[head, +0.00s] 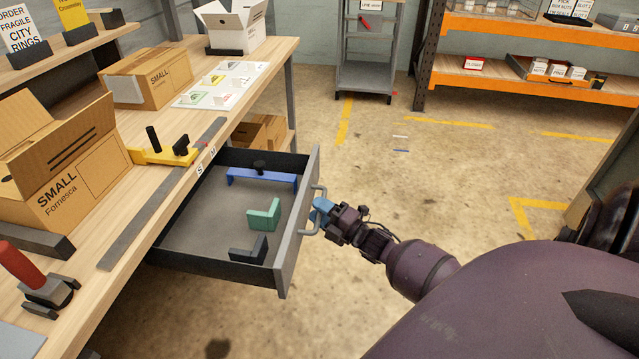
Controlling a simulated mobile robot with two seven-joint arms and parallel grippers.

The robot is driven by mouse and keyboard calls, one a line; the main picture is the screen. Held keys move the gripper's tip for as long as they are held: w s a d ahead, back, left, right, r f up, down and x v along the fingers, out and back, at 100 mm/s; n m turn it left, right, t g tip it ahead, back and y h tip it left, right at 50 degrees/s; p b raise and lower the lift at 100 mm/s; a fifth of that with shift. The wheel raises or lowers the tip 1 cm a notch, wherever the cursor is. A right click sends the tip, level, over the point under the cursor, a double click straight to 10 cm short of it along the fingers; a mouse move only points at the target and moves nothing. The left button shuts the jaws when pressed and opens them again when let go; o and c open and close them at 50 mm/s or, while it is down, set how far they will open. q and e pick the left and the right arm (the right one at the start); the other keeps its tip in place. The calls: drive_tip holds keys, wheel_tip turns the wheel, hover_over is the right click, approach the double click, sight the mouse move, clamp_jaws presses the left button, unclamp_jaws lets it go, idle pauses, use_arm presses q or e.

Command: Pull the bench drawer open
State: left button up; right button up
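The bench drawer (192,237) stands pulled out from under the bench top, with its inside showing. In it lie a blue bracket-like piece (262,180), a green angled piece (264,215) and a black angled piece (249,248). Its grey front panel (297,235) carries a grey loop handle (318,212). My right gripper (321,211) is at the handle, with its blue fingertips around or against the bar. The fingers look closed on the handle, but the far finger is hidden. My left gripper is not in view.
Open floor (400,170) lies right of the drawer. An orange-edged shelf (520,80) stands at the back right.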

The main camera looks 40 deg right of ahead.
drive_tip(key=shift+s, duration=0.2)
drive_tip(key=v, duration=1)
drive_tip(key=shift+s, duration=0.2)
drive_tip(key=shift+d, duration=0.15)
drive_tip(key=shift+f, duration=0.1)
drive_tip(key=s+a+f+m+g+h+p, duration=0.2)
drive_tip(key=s+a+m+g+h, duration=0.3)
drive_tip(key=s+a+m, duration=1)
drive_tip(key=shift+a+f+m+g+p, duration=0.2)
drive_tip(key=shift+a+m+g+p, duration=0.45)
drive_tip(key=shift+m+g, duration=1.2)
